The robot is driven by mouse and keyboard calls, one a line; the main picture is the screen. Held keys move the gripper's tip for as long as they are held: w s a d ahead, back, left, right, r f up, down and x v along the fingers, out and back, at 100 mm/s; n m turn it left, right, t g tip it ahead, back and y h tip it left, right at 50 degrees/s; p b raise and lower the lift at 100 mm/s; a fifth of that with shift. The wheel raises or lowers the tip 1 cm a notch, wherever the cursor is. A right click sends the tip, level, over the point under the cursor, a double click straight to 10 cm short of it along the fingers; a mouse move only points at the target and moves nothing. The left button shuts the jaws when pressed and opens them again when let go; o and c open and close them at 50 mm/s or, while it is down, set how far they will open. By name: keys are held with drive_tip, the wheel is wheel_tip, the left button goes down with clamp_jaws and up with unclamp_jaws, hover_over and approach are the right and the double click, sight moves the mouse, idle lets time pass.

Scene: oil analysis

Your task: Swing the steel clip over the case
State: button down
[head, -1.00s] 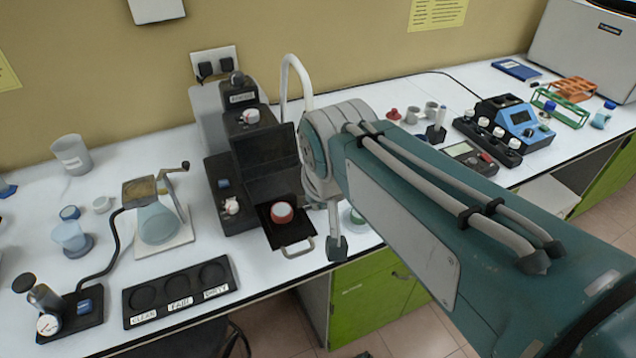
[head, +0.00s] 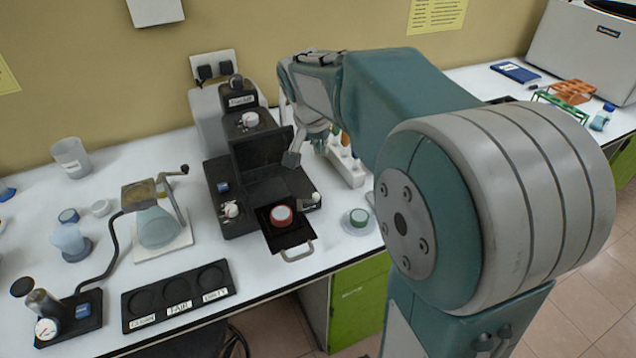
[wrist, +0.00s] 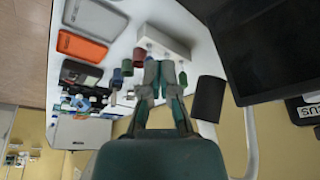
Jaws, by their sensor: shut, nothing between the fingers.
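The black case (head: 262,186) stands on the bench with its dark lid (head: 262,150) raised. A tray (head: 268,236) with a grey loop handle sticks out of its front and holds a red-rimmed cup (head: 281,215). A small grey piece (head: 299,184) at the case's right side may be the steel clip; it is too small to tell. My gripper (head: 291,160) is beside the lid's right edge, above that piece; I cannot tell whether they touch. In the wrist view my gripper (wrist: 160,72) has its fingers together and empty. A large dark panel (wrist: 275,45) fills the right there.
A pale rack with coloured tubes (head: 347,165) stands right of the case. A small round dish (head: 358,220) is near the bench's front edge. A black labelled tray (head: 179,296) lies front left. My arm hides much of the bench on the right.

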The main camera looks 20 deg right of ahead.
sight(309, 201)
wheel_tip(309, 201, down, 10)
drive_tip(key=shift+s+a, duration=0.25)
idle(0.7)
